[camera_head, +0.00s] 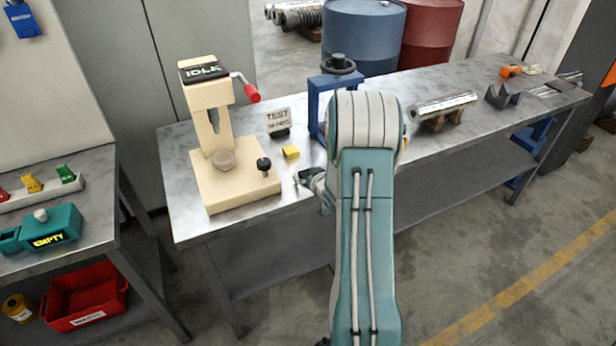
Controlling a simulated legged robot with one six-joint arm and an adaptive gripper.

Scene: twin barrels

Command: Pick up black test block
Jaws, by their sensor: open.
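My gripper (299,180) is partly hidden behind my arm. It is open, in front of the yellow block and right of the beige tester's base, apart from the black piece. I see nothing between its fingers.
The beige tester (214,115) has a red-tipped lever and a black knob (263,164) near my gripper. A blue press frame (320,100) stands close behind my arm. A metal cylinder (443,105) lies farther right. A side table at left holds a teal "EMPTY" box (52,230).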

